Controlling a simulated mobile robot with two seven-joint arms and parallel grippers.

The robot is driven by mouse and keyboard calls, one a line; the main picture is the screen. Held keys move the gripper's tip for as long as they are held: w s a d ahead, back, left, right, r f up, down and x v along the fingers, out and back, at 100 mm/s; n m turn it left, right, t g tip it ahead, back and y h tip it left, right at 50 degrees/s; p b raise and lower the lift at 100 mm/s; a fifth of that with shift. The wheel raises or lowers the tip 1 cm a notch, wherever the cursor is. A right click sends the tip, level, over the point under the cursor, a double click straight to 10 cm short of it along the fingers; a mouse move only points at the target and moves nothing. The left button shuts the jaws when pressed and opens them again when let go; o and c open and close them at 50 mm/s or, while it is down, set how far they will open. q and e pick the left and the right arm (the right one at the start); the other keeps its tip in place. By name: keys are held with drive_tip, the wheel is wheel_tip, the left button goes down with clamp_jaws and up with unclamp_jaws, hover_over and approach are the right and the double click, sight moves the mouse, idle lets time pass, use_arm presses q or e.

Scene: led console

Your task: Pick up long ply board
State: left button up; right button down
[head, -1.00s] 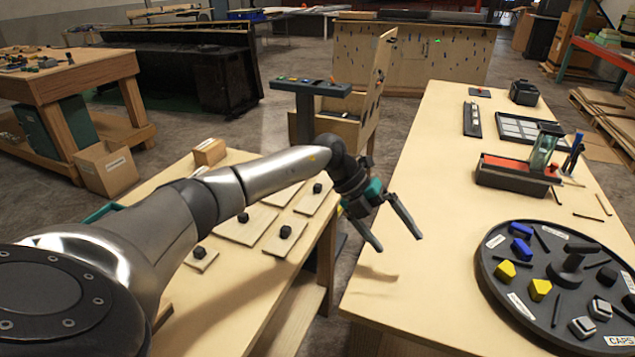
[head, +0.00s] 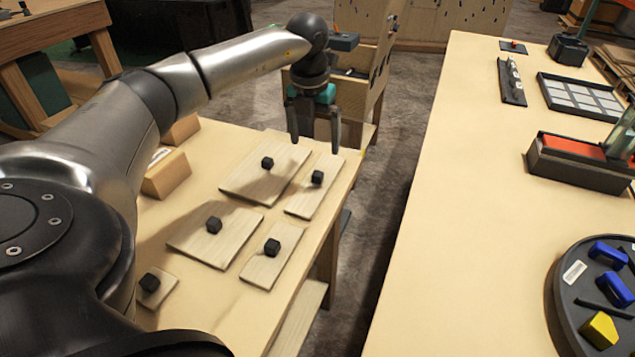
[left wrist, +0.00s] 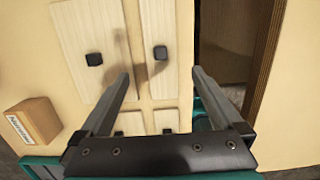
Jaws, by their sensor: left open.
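Several pale ply boards, each with a black knob, lie flat on the left table. Two are narrow, one at the far right (head: 300,203) and one nearer (head: 257,268); two wider ones (head: 240,180) (head: 185,245) lie to their left. I cannot tell which is the long board. My left gripper (head: 315,145) points down, open and empty, above the table's far right end. In the left wrist view its fingers (left wrist: 160,75) are apart, with a narrow board (left wrist: 160,20) and its knob showing between and beyond them. My right gripper is not in view.
Cardboard boxes (head: 168,174) stand left of the boards. A small board (head: 160,295) lies nearest me. A gap of floor separates this table from the right table (head: 450,200), which holds a red-topped box (head: 575,165) and a round black tray (head: 568,305).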

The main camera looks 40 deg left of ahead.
sight(318, 173)
use_arm(q)
drive_tip(key=f, duration=0.4)
drive_tip(key=shift+w+b, duration=0.2)
drive_tip(key=shift+b, duration=0.2)
drive_tip(key=f, duration=0.2)
drive_tip(key=f+b, duration=0.1)
drive_tip(key=f, duration=0.1)
drive_tip(key=w+f+b, duration=0.1)
drive_tip(key=f, duration=0.1)
drive_tip(key=shift+a+f, duration=0.15)
drive_tip(key=shift+a, duration=0.05)
drive_tip(key=shift+f, duration=0.4)
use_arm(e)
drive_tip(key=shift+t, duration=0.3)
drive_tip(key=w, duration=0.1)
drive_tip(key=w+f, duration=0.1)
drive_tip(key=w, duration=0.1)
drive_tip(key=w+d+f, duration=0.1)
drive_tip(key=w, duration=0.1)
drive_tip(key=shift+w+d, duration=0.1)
use_arm(q)
drive_tip(key=c, duration=1.3)
drive_tip(key=shift+r, duration=0.1)
